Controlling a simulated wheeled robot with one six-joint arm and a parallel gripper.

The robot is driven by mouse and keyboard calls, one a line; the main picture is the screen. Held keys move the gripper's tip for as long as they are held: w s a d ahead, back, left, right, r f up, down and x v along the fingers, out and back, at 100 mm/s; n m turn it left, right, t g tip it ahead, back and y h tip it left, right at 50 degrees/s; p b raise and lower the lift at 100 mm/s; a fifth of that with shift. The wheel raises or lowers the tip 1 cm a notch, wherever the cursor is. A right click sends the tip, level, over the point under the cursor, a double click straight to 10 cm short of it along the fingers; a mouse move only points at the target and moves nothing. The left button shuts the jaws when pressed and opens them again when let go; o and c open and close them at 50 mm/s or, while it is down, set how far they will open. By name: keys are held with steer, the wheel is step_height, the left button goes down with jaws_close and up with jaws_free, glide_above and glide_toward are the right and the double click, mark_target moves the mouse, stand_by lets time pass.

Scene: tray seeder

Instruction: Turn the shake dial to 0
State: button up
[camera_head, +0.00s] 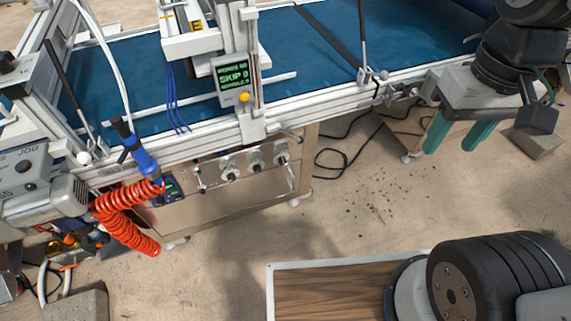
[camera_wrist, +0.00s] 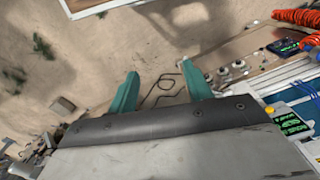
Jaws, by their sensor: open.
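Several round dials (camera_head: 255,162) sit in a row on the metal front panel (camera_head: 230,195) below the blue conveyor. I cannot read their labels or settings, so I cannot tell which is the shake dial. Some of the dials (camera_wrist: 237,65) also show small at the right in the wrist view. My gripper (camera_head: 460,138) is open and empty, with two teal fingers pointing down, well to the right of the dials and apart from them.
A green display (camera_head: 232,76) hangs above the dials with a yellow button. A blue tool (camera_head: 140,150) and a coiled red hose (camera_head: 125,215) are at the left. A JOG control box (camera_head: 25,170) is farther left.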

steer(key=w+f+g, duration=0.3)
steer(key=w+f, duration=0.8)
steer(key=f, duration=0.1)
steer(key=m+t+y, duration=0.4)
steer(key=t+y, duration=0.5)
steer(key=t, duration=0.6)
glide_toward(284, 162)
steer(key=w+f, duration=0.1)
steer(key=x, duration=0.7)
steer(key=shift+w+a, duration=0.15)
steer(key=shift+a, duration=0.2)
steer(key=c, duration=1)
